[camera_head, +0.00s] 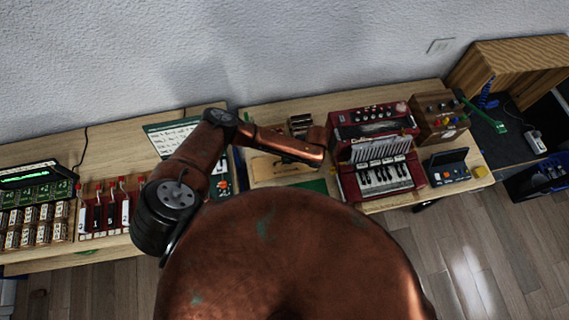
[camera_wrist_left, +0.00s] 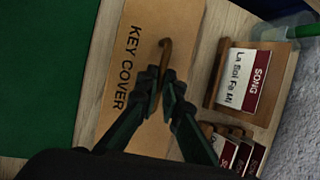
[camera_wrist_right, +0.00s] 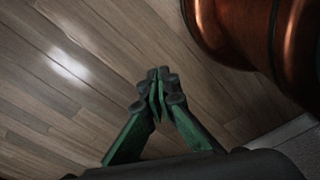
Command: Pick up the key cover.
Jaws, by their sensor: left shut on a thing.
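The key cover (camera_wrist_left: 142,30) is a flat, light wooden board with KEY COVER printed on it and a small brown curved handle (camera_wrist_left: 165,50). My left gripper (camera_wrist_left: 161,82) is shut on this handle, its dark green fingers close together above the board. In the head view the board (camera_head: 268,172) lies under my left forearm, which hides part of it. I cannot tell whether the board is raised off the table. My right gripper (camera_wrist_right: 158,84) is shut and empty, with its fingertips together, over the wooden floor.
A red accordion-like instrument (camera_head: 378,158) with keys stands right of the board. Song cards (camera_wrist_left: 248,80) stand in wooden holders beside it. A green mat (camera_wrist_left: 38,70) lies on its other side. A wooden box with knobs (camera_head: 438,115) stands farther right.

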